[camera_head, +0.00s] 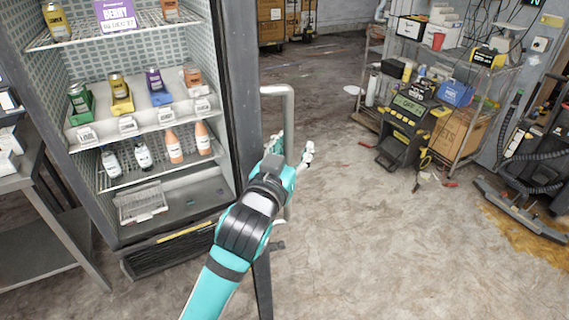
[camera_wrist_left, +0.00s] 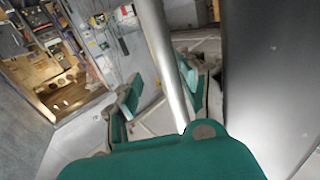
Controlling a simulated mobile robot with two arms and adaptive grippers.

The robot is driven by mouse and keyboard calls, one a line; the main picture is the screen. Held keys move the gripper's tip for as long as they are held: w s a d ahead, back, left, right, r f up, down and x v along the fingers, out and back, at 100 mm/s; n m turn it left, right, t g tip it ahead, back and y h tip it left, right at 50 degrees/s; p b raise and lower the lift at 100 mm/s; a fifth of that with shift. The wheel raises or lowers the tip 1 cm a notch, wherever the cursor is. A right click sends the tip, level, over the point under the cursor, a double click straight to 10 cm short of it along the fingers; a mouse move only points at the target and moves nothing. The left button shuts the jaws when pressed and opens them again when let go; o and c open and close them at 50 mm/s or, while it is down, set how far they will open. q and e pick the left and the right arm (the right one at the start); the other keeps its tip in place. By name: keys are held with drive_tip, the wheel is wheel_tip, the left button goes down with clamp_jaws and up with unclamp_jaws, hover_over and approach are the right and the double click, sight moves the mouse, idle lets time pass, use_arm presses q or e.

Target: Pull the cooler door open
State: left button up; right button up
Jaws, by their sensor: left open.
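The cooler door (camera_head: 240,70) stands swung out from the cooler (camera_head: 140,239), nearly edge-on in the head view, and the shelves inside show. Its grey bar handle (camera_head: 288,110) sticks out on the door's right side. My left gripper (camera_head: 292,149) is at the handle's lower part, fingers apart on either side of the bar. In the left wrist view the handle (camera_wrist_left: 164,55) runs between the two teal fingers of my left gripper (camera_wrist_left: 161,95), which is open. The dark door panel (camera_wrist_left: 265,75) fills the right side there. My right gripper is not in view.
Bottles and jars (camera_head: 120,92) stand on the cooler shelves. A metal table (camera_head: 38,215) is at the left. A loaded shelf rack (camera_head: 462,150) and a black and yellow machine (camera_head: 404,130) stand at the right. The floor (camera_head: 370,250) right of the door is mostly clear.

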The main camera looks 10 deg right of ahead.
use_arm(q)
drive_tip(key=v, duration=1.1)
